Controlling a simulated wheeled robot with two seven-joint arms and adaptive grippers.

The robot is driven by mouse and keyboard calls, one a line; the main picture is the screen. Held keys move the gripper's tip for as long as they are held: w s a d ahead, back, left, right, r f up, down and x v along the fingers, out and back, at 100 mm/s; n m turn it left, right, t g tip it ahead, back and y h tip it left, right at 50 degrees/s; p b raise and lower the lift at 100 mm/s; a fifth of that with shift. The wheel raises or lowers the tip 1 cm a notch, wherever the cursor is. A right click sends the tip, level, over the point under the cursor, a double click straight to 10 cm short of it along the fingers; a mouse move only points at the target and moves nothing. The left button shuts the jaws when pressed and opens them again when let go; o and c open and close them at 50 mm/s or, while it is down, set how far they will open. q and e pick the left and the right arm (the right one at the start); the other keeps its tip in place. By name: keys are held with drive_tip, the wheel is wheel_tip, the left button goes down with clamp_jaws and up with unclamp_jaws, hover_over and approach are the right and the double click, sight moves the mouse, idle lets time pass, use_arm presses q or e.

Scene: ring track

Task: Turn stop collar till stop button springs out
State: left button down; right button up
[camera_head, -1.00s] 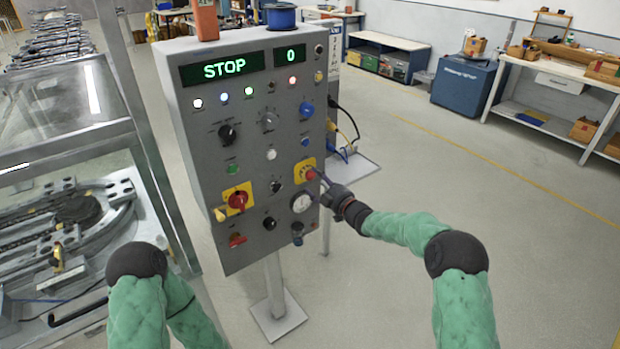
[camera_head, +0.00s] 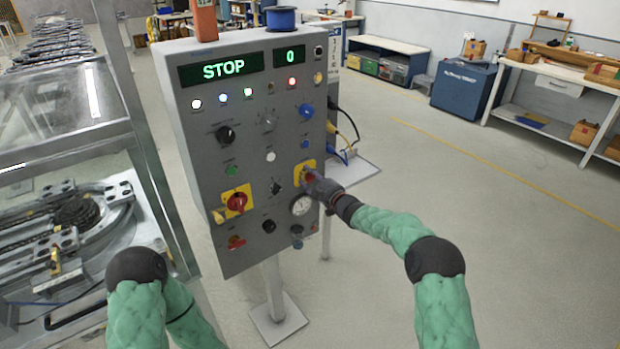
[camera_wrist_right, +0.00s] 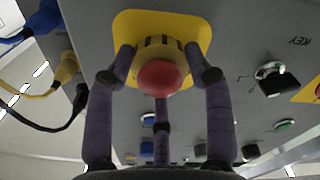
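The red stop button (camera_wrist_right: 160,77) sits inside a yellow-and-dark collar (camera_wrist_right: 158,47) on a yellow plate (camera_wrist_right: 205,28) in the right wrist view. In the head view the plate (camera_head: 306,166) is at the panel's lower right, and my gripper covers most of the button. My right gripper (camera_wrist_right: 160,62) has its purple fingers spread around the collar. Two fingertips are at its left and right sides, and a third finger is below the button. Whether the tips touch the collar is unclear. My left gripper is out of view; only its green arm shows.
The grey control panel (camera_head: 205,135) shows STOP and 0. Cables (camera_head: 347,125) hang at the panel's right side.

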drive_tip(key=shift+a+r, duration=0.15)
drive_tip(key=shift+r, duration=0.05)
drive_tip(key=shift+r+m+p, duration=0.15)
drive_tip(key=shift+m+p, duration=0.35)
drive_tip(key=shift+p, duration=0.1)
drive_tip(key=m+p, duration=0.2)
drive_tip(key=m, duration=0.1)
drive_tip(key=shift+r, duration=0.1)
drive_tip(key=m+p, duration=0.2)
drive_tip(key=m, duration=0.2)
drive_tip(key=shift+w+r, duration=0.1)
drive_tip(key=shift+r, duration=0.05)
drive_tip(key=shift+m+p, duration=0.3)
drive_tip(key=shift+m, duration=0.4)
drive_tip(key=shift+d+r, duration=0.2)
drive_tip(key=o, duration=1.1)
drive_tip(key=shift+w, duration=0.1)
drive_tip(key=shift+a+f, duration=0.1)
drive_tip(key=shift+f, duration=0.4)
